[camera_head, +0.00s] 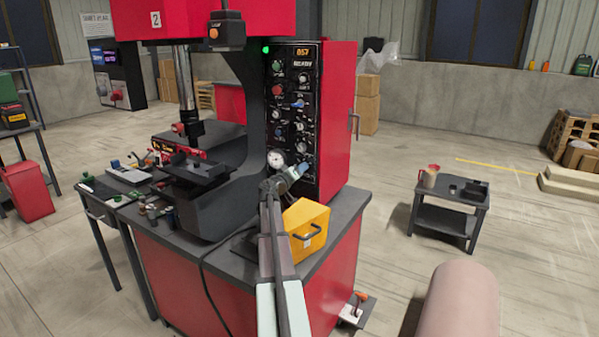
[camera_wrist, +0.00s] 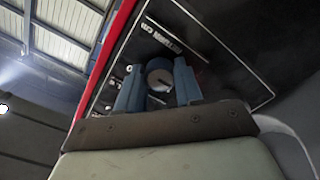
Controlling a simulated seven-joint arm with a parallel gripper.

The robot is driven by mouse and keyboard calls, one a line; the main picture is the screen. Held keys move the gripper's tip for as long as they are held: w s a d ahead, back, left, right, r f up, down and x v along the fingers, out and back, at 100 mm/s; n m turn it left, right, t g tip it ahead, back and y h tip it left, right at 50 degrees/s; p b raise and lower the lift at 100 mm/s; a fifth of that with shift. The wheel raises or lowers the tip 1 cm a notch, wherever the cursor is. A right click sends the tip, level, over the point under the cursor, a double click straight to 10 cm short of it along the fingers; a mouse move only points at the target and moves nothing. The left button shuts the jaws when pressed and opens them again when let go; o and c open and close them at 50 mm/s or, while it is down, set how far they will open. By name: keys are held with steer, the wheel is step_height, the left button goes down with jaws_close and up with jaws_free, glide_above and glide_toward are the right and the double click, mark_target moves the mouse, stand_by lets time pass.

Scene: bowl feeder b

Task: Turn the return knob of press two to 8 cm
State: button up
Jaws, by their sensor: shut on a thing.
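The press (camera_head: 226,20) has a sign with a 2 on its red head. Its black control panel (camera_head: 304,150) carries several knobs and an orange 057 marking. My gripper (camera_wrist: 160,82) is shut on this knob, one blue finger on each side. In the head view my gripper (camera_head: 298,172) is at the panel's lower part and hides the knob. The scale and setting are not readable.
A yellow box (camera_head: 309,217) with a handle sits on the press table, right of my arm. A round gauge (camera_head: 276,159) is just left of my gripper. A black cable runs down the table front. A low cart (camera_head: 446,217) stands to the right on open floor.

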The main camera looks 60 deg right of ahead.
stand_by(0.3)
steer(key=o, duration=1)
steer(key=shift+o, duration=0.2)
steer(key=a, duration=1.4)
